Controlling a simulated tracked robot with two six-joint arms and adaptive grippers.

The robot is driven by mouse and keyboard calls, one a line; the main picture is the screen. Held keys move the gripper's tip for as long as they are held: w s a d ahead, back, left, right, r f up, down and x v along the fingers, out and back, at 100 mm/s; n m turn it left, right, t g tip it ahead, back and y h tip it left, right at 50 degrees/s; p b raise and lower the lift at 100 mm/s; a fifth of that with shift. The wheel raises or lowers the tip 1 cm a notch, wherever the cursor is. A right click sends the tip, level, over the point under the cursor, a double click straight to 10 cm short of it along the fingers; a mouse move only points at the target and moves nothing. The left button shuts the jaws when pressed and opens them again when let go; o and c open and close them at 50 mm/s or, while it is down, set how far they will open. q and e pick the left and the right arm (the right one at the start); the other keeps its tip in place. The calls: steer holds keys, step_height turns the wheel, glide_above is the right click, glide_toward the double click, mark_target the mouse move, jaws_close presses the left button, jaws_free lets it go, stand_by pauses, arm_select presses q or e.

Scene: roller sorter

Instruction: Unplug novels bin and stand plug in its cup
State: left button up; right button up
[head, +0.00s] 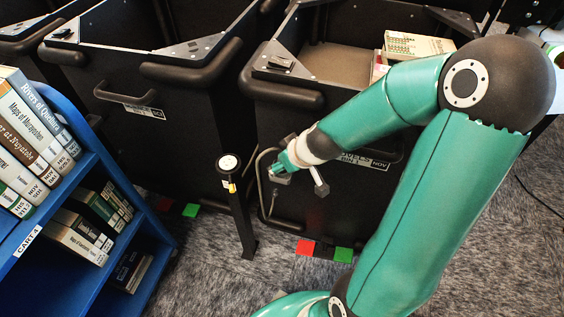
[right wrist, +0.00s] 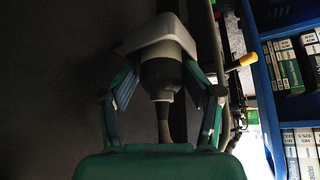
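The black novels bin (head: 300,115) stands in the middle of the head view, its label partly covered by my right arm. My right gripper (head: 284,168) is low against the bin's front. In the right wrist view, a grey plug body (right wrist: 163,73) with its cable end toward me sits between the fingers of my right gripper (right wrist: 161,75), whose tips meet its sides. A wider grey block (right wrist: 160,38) lies just beyond; I cannot tell how far the plug is seated. The cup (head: 229,163) tops a black post left of the gripper. My left gripper is not in view.
Another black bin (head: 150,85) stands to the left. A blue book cart (head: 95,150) fills the left edge. A curved conduit (head: 259,180) runs down the novels bin's front beside the post. Red and green floor markers (head: 343,255) lie below on grey carpet.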

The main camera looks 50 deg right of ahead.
steer(key=shift+s+a, duration=0.1)
stand_by(0.4)
steer(key=shift+r+p, duration=0.3)
steer(key=shift+p, duration=0.1)
step_height(320, 180, up, 4)
steer(key=p, duration=0.3)
steer(key=shift+f, duration=0.25)
steer(key=w+a+r+n+p, duration=0.1)
steer(key=w+a+p, duration=0.1)
steer(key=a, duration=0.6)
steer(key=w+a+r+n+y+p, duration=0.1)
steer(key=w+a+p, duration=0.1)
steer(key=a+p, duration=0.3)
steer(key=w+a+r+n+y+p, duration=0.1)
steer(key=w+a+n+p, duration=0.1)
steer(key=a, duration=1)
steer(key=shift+p, duration=0.85)
